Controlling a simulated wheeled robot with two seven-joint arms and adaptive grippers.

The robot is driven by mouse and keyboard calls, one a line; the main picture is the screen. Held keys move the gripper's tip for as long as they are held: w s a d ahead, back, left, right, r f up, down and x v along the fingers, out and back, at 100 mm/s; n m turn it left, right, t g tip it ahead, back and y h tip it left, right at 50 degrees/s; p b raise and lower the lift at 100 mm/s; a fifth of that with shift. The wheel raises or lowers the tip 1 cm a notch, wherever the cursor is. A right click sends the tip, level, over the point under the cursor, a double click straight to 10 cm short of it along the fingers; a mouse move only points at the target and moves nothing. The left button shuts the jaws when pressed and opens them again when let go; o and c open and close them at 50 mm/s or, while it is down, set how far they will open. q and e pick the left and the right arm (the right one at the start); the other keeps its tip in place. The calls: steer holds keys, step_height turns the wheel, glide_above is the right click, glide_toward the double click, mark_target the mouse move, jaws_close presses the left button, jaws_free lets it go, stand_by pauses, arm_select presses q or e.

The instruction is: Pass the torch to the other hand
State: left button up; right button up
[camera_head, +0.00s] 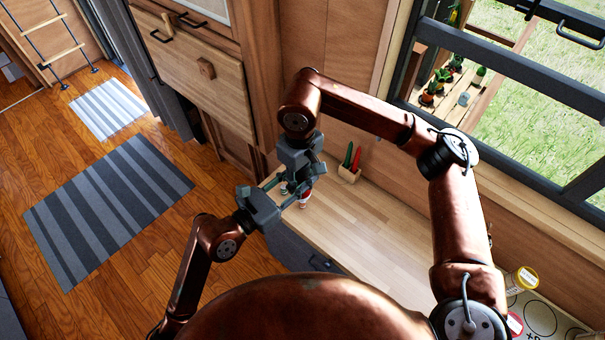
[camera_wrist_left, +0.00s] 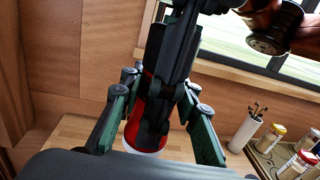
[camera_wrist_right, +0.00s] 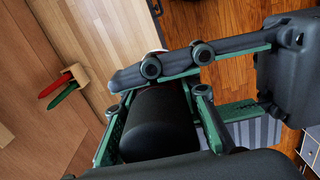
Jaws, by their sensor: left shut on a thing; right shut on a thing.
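My left gripper (camera_head: 287,197) reaches in from the left and is shut on the torch. My right gripper (camera_head: 297,183) comes down from above and is also shut on it. In the head view the grippers hide most of the torch. In the right wrist view the left gripper's fingers cross close to mine.
The wooden counter (camera_head: 375,235) is mostly clear. A small block (camera_head: 349,174) with red- and green-handled utensils stands by the wall. A yellow-lidded container (camera_head: 524,279) is at lower right. A window (camera_head: 500,62) is at the right, drawers (camera_head: 190,62) at the back.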

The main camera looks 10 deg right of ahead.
steer(key=o, duration=1.3)
steer(key=shift+w, duration=0.1)
